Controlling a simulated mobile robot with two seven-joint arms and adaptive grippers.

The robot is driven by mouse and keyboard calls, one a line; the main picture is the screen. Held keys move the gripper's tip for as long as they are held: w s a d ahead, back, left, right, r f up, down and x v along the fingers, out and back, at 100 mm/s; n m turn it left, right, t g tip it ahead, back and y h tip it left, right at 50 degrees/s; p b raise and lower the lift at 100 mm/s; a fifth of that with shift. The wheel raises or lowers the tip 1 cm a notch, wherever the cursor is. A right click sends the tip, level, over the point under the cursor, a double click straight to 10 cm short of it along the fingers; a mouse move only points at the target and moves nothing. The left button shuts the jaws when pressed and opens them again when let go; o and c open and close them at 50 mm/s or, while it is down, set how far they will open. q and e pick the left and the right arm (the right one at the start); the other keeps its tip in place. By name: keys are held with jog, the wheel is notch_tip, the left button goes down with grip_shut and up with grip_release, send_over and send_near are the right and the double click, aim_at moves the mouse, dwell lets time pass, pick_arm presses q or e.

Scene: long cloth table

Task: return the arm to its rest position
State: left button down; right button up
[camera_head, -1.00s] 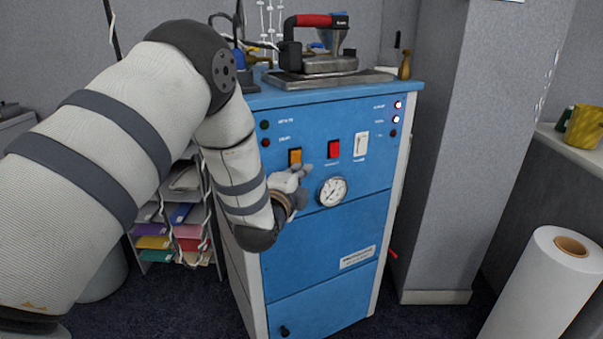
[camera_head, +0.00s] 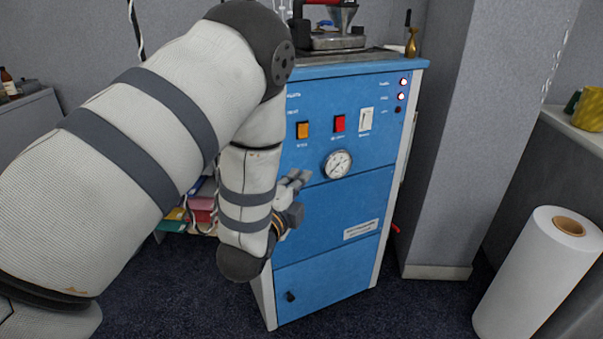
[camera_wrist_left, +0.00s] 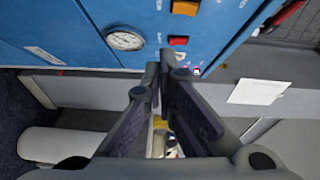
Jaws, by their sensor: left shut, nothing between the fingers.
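My left arm comes in from the left in the head view, bent at the elbow. My left gripper (camera_head: 300,180) is shut and empty in front of the blue cabinet (camera_head: 335,219), a little left of and below the round gauge (camera_head: 337,164). In the left wrist view the two dark fingers (camera_wrist_left: 165,77) are together, with the cabinet front (camera_wrist_left: 60,25) beyond them. The gauge (camera_wrist_left: 125,40), the orange switch (camera_wrist_left: 185,7) and the red switch (camera_wrist_left: 178,41) show there too. My right gripper is not in view.
The cabinet carries an orange switch (camera_head: 303,130), a red switch (camera_head: 339,123) and a white switch (camera_head: 365,119). A white roll (camera_head: 540,275) stands at the lower right. Dark floor lies in front.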

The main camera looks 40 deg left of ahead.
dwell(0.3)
pick_arm(q)
jog(key=s+d+f+n+g+h, duration=0.1)
jog(key=s+d+f+n+g, duration=0.15)
jog(key=s+f, duration=0.3)
jog(key=s+d+f+n+g+h+p, duration=0.1)
jog(key=s+f+n+g, duration=0.1)
jog(key=s+f+g, duration=0.3)
jog(key=s+d+f+n+g+h, duration=0.1)
jog(key=s+d+f+n, duration=0.15)
jog(key=f, duration=0.45)
jog(key=s+d+f+n+g, duration=0.2)
jog(key=s+g, duration=0.1)
jog(key=s, duration=0.7)
jog(key=s+d+f+n+g+h+p, duration=0.1)
jog(key=s+d+f+n+g, duration=0.1)
jog(key=s, duration=0.8)
jog(key=s+d+f+n+g+h, duration=0.1)
jog(key=s+d+f+n+g, duration=0.1)
jog(key=s+g, duration=0.4)
jog(key=s+f+n, duration=0.1)
jog(key=s, duration=0.3)
jog(key=shift+s+d+n+p, duration=0.25)
jog(key=shift+s+n+p, duration=0.05)
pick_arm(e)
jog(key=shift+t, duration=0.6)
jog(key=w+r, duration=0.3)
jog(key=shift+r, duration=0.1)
